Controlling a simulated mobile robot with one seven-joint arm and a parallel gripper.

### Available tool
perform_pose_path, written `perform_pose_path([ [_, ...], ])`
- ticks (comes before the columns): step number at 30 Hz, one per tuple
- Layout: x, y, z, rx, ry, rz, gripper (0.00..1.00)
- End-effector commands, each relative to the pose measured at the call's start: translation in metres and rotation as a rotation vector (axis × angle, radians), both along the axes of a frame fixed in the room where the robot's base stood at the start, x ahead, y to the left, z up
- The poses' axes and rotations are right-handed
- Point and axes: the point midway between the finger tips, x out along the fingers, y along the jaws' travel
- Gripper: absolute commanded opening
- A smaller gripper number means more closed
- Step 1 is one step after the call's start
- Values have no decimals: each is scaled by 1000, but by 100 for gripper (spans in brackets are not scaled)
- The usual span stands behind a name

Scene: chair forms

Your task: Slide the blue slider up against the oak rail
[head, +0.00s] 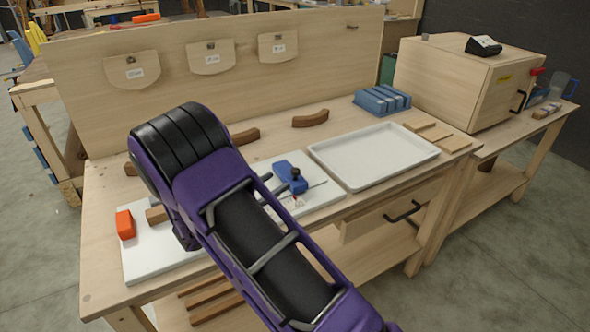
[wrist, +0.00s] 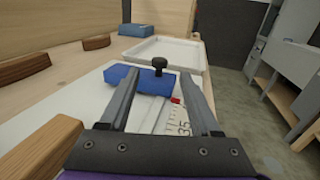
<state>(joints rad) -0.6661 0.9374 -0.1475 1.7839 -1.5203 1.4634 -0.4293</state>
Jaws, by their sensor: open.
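The blue slider (head: 290,177) with a black knob sits on the white board (head: 136,262). In the wrist view the slider (wrist: 143,80) lies at the tips of my gripper (wrist: 158,84), its left end reaching past the left finger. My gripper (head: 276,187) is open, with its fingers low over the board; I cannot tell whether they touch the slider. A light wooden bar, which looks like the oak rail (wrist: 40,152), is at lower left in the wrist view. In the head view, a wooden end (head: 156,215) shows left of my arm, which hides the board's middle.
A scale with a red marker (wrist: 176,101) runs along the board near the fingers. An orange block (head: 125,225) is at the board's left end. A white tray (head: 345,181) stands right of the board. Curved brown pieces (head: 310,118) lie behind it.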

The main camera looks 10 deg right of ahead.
Motion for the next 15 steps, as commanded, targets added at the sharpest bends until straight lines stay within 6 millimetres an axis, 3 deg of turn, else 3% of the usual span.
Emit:
perform_pose_path([
  [6,25,-40,0,1,-1,-4,64],
  [15,44,-68,0,1,-1,-2,64],
])
